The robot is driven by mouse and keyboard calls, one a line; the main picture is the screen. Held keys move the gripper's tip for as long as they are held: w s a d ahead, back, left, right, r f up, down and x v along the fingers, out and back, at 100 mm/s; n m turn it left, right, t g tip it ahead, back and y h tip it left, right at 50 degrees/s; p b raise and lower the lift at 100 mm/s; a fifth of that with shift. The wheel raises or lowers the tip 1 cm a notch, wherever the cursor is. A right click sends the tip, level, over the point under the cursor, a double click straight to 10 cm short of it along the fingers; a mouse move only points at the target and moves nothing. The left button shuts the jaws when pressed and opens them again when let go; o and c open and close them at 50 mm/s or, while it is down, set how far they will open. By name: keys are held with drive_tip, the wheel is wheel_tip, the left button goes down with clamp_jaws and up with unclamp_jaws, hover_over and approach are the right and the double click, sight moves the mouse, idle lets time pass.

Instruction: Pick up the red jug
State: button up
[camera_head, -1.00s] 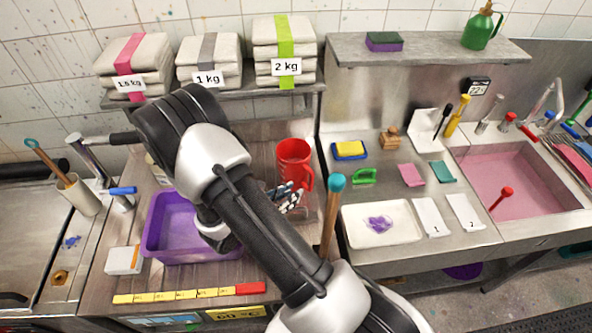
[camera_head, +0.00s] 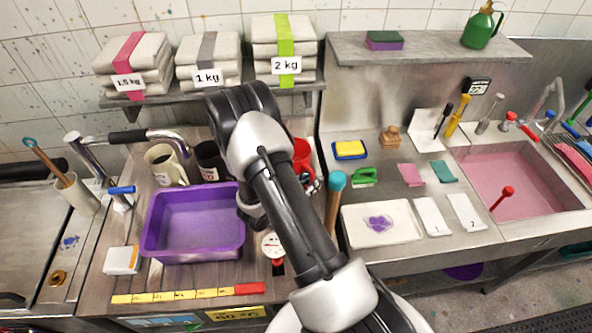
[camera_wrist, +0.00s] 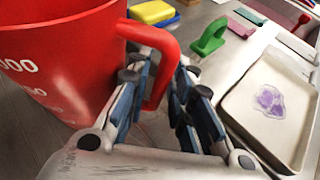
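The red jug (camera_wrist: 65,55) fills the left of the wrist view, with white volume marks on its wall and its handle (camera_wrist: 165,55) toward my gripper. In the head view the jug (camera_head: 302,153) stands at the back of the left counter, mostly hidden behind my arm. My gripper (camera_wrist: 165,105) is open, its blue-padded fingers on either side of the lower part of the handle. A gap shows between the handle and the right finger; contact on the left finger is unclear. In the head view the fingertips (camera_head: 311,183) only just show beside my arm.
A purple tub (camera_head: 193,252), a beige jug (camera_head: 165,167) and a black jug (camera_head: 209,160) stand left of my arm. A teal-topped wooden stick (camera_head: 334,205) rises close right of the gripper. A white tray (camera_head: 352,226) and green clip-like item (camera_head: 364,177) lie further right.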

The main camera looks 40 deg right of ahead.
clamp_jaws()
idle(0.7)
